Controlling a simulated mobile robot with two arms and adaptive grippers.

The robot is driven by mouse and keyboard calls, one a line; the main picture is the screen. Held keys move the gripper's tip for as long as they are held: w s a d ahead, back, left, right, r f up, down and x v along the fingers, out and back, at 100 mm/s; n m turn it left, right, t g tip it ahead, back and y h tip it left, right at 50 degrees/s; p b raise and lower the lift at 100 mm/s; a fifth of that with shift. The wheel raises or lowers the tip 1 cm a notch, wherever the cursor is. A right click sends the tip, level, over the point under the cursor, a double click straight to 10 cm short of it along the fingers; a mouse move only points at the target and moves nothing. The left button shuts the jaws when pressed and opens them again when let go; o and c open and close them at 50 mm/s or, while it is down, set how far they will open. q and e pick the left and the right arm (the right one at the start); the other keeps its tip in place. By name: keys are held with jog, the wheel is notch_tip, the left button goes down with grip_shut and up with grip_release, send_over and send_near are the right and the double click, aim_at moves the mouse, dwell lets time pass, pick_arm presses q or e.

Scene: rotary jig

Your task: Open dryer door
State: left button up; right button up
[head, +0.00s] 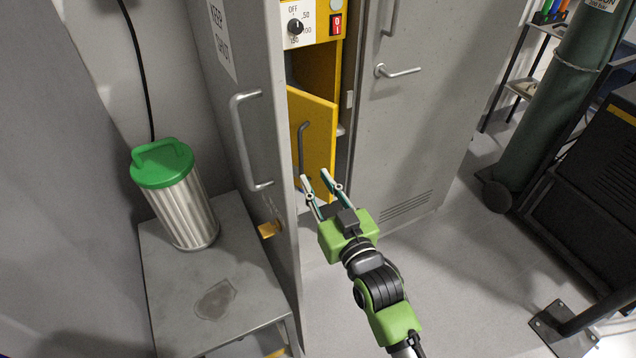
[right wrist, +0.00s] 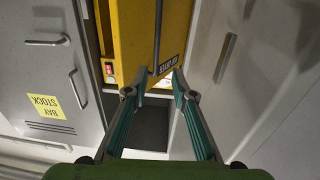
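The yellow dryer door (head: 318,140) is in the narrow space between a tall grey cabinet door and a grey cabinet. It stands at an angle, with a gap showing above its top edge, and seems ajar. Its dark bar handle (head: 301,148) is on its front face. My right gripper (head: 315,178) is open in front of the door's lower part, fingers pointing at it. In the right wrist view the yellow door (right wrist: 130,40) and handle (right wrist: 158,35) show beyond the spread fingertips (right wrist: 153,80). Contact cannot be told. My left gripper is out of view.
The open grey cabinet door (head: 258,110) stands close on the left of my right gripper. A green-lidded canister (head: 180,200) stands on a grey stand (head: 165,290). The control panel (head: 310,25) is above. A green cylinder (head: 550,110) stands at right; the floor between is clear.

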jog(key=shift+d, duration=0.1)
jog(key=c, duration=0.7)
jog(key=w+d+f+m+b, duration=0.2)
jog(key=d+m+b, duration=0.1)
jog(key=d+m, duration=0.1)
jog(key=shift+w+d+f+m+g, duration=0.3)
jog(key=shift+w+d+f+m, duration=0.1)
jog(key=shift+d, duration=0.2)
jog(key=w+d+r+m+y+b, duration=0.25)
jog(key=d+r+m+b, duration=0.2)
jog(key=d+m, duration=0.55)
jog(key=w+a+m+p, duration=0.1)
jog(key=w+a+p, duration=0.1)
jog(key=w+a, duration=0.55)
jog(key=shift+s+a+f+g+y+p, duration=0.1)
jog(key=shift+s+a+g+y+p, duration=0.1)
jog(key=shift+s+p, duration=0.35)
jog(key=shift+s+a+g+y+p, duration=0.2)
jog(key=shift+s+p, duration=0.25)
jog(key=shift+s, duration=0.2)
